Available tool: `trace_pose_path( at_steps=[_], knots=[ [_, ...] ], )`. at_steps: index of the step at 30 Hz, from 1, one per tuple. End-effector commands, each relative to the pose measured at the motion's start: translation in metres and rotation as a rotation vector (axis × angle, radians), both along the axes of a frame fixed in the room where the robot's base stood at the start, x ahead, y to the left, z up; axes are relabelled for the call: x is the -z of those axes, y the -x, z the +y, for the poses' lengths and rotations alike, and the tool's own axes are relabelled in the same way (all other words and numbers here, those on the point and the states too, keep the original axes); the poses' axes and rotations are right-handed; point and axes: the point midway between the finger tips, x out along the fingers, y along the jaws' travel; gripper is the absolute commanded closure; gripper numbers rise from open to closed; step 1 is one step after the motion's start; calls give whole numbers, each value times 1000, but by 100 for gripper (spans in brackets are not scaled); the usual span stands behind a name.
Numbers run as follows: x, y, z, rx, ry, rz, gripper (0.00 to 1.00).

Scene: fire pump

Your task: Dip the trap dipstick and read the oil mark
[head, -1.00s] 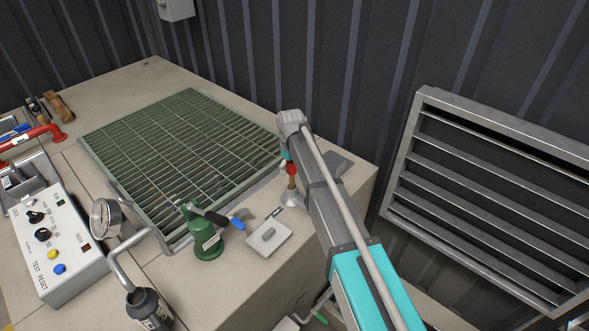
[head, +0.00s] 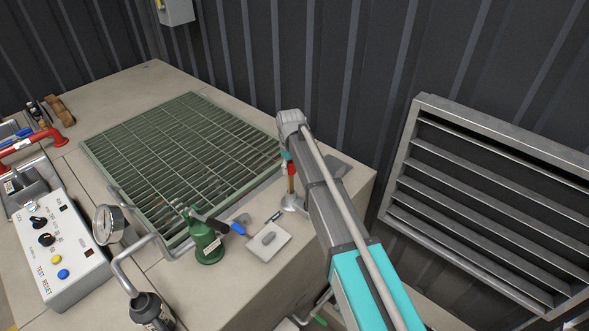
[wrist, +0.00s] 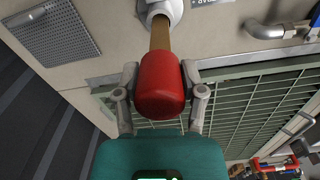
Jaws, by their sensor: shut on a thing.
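The dipstick shows a red handle (wrist: 160,85) and a brass-brown rod (wrist: 160,36); its handle also shows in the head view (head: 291,168). My gripper (wrist: 160,92) is shut on the red handle, with one finger on each side. The rod runs down upright to a pale metal fitting (head: 288,203) at the near right of the bench, also at the top of the wrist view (wrist: 167,10). The lower end of the rod is hidden at the fitting. No oil mark shows. My arm covers the area just right of the fitting.
A small light plate (head: 268,241) lies left of my arm. A green can (head: 208,242) stands beside the green grating (head: 185,150). A pressure gauge (head: 108,224) and control box (head: 60,245) are at the left. A louvre (head: 480,190) is on the right wall.

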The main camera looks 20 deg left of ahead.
Motion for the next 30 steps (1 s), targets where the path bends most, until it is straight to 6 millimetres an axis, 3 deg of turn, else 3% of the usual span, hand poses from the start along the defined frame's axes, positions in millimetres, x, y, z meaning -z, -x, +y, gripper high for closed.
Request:
trace_pose_path(
  at_steps=[1, 30],
  knots=[
    [-10, 4, 3, -4, -5, 8, 100],
    [-93, 4, 3, -5, -6, 7, 100]
  ],
)
